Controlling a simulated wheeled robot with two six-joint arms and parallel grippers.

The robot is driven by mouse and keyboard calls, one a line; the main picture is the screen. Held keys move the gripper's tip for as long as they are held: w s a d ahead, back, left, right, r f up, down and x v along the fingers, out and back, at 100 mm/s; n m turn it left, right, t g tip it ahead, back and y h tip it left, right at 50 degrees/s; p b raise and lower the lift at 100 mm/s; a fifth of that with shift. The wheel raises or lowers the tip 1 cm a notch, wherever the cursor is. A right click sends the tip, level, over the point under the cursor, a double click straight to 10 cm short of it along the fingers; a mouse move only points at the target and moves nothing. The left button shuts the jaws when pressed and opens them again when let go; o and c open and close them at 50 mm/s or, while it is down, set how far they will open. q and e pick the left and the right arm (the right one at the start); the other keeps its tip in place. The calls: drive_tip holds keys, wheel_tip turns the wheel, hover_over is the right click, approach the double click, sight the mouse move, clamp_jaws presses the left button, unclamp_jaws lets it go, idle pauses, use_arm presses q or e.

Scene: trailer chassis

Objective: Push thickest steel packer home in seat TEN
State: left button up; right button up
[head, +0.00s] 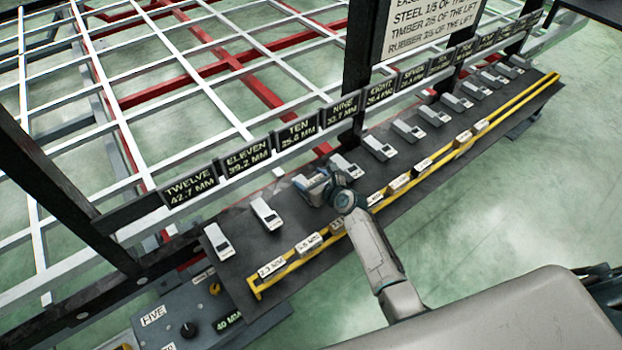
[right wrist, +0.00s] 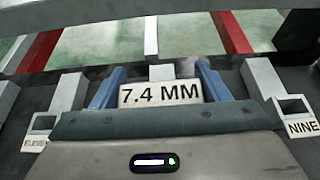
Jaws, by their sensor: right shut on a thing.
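My right gripper (head: 313,187) is over the dark bench at the place between seats ELEVEN (head: 266,214) and NINE (head: 344,166). In the right wrist view its two blue fingers (right wrist: 160,88) are shut on a pale packer marked 7.4 MM (right wrist: 160,94). A light grey block, apparently part of seat TEN (right wrist: 161,72), shows just behind the packer. Whether the packer is inside the seat or only in front of it cannot be told. The gripper hides most of seat TEN in the head view. My left gripper is not in view.
A yellow-railed rack (head: 255,290) with several labelled packers runs along the bench's near edge. Seat ELEVEN (right wrist: 42,125) and seat NINE (right wrist: 295,106) flank the gripper closely. The TEN sign (head: 300,131) reads 35.6 MM.

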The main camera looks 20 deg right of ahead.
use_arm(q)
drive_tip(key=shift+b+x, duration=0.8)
use_arm(e)
drive_tip(key=shift+f, duration=1.05)
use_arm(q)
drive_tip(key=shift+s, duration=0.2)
use_arm(e)
drive_tip(key=o, duration=1.3)
drive_tip(key=shift+c, duration=0.2)
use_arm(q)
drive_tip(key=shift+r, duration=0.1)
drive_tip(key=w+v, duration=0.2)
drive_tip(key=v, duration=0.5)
use_arm(e)
drive_tip(key=shift+r, duration=0.35)
use_arm(q)
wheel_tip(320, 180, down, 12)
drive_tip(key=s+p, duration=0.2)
drive_tip(key=p, duration=0.2)
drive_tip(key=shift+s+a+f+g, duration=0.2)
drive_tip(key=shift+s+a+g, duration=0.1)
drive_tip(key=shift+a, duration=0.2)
use_arm(e)
drive_tip(key=s+a+r, duration=0.2)
drive_tip(key=s, duration=0.5)
drive_tip(key=s+a+r, duration=0.2)
drive_tip(key=s, duration=0.6)
drive_tip(key=shift+s+r, duration=0.2)
